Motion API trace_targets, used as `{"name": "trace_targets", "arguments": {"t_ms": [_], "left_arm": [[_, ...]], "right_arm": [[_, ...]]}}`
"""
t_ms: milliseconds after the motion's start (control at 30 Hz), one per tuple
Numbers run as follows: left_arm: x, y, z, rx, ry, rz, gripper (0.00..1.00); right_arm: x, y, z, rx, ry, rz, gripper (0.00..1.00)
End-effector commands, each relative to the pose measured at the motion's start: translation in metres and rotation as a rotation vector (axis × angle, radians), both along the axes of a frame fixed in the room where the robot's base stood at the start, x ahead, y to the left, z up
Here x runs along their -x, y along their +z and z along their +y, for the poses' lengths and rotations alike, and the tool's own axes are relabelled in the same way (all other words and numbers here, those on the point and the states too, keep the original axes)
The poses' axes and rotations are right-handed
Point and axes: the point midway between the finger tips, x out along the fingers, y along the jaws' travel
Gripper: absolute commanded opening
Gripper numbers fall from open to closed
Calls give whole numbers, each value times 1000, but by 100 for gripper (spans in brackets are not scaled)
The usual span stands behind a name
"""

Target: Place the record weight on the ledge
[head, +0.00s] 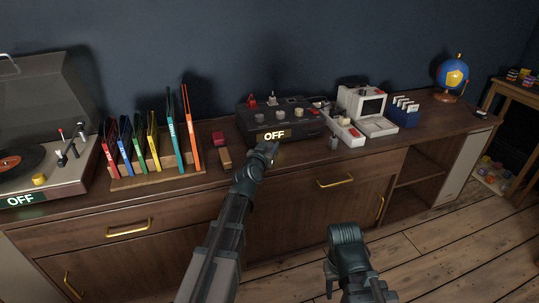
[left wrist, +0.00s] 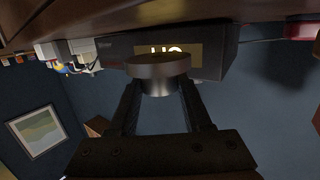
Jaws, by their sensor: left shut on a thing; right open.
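The record weight (left wrist: 158,76) is a short dark-grey metal cylinder, clear in the left wrist view. My left gripper (left wrist: 158,92) is shut on it, with one finger on each side. In the head view my left gripper (head: 271,152) is over the front edge of the wooden sideboard top (head: 205,180), just in front of a black box with an OFF sign. Whether the weight touches the top cannot be told. No separate ledge can be clearly picked out. My right gripper (head: 329,287) is open and low in front of the sideboard, its fingers barely visible.
The black control box (head: 285,117) stands behind my left gripper. A turntable (head: 45,170) and a rack of coloured records (head: 155,172) are at left. A red block (head: 218,139), white machine (head: 362,105), blue card holder (head: 404,110) and globe (head: 453,75) also stand there.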

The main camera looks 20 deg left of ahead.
Motion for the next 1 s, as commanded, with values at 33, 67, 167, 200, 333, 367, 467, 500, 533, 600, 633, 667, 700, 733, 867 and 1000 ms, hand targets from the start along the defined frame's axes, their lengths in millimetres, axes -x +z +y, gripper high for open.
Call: {"name": "trace_targets", "arguments": {"t_ms": [33, 67, 167, 200, 333, 367, 467, 500, 533, 600, 633, 667, 700, 733, 867, 1000], "left_arm": [[0, -7, 1, 1, 1, -1, 0], [0, -10, 1, 1, 1, -1, 0], [1, -23, 3, 2, 1, -1, 0], [1, -28, 4, 1, 1, -1, 0], [2, -35, 6, 2, 1, -1, 0], [1, -35, 6, 2, 1, -1, 0], [2, -33, 6, 1, 1, -1, 0], [1, -33, 6, 1, 1, -1, 0], [1, -33, 6, 1, 1, -1, 0], [1, -33, 6, 1, 1, -1, 0], [1, -34, 6, 1, 1, -1, 0], [1, -35, 6, 1, 1, -1, 0], [1, -37, 6, 1, 1, -1, 0], [1, -37, 6, 1, 0, 0, 51], [1, -36, 6, 1, 0, 0, 74], [1, -36, 6, 1, 0, 0, 79]], "right_arm": [[0, -7, 0, 1, 0, 0, 50], [0, -10, 0, 1, 0, 0, 50], [0, -23, -1, 3, 1, -1, 50], [0, -28, -1, 4, 1, -1, 50], [0, -35, -1, 4, 2, -2, 50], [-1, -35, -1, 4, 2, -2, 50], [-1, -33, -1, 4, 2, -2, 50], [0, -33, -1, 4, 2, -2, 50], [0, -33, -1, 4, 2, -2, 50], [-1, -33, -1, 4, 2, -2, 50], [0, -34, -1, 4, 2, -2, 50], [0, -35, -1, 4, 2, -2, 50], [0, -37, -1, 4, 3, -2, 50], [0, -37, -1, 4, 3, -2, 50], [-1, -36, -1, 4, 3, -2, 50], [0, -36, -1, 4, 3, -2, 50]]}}
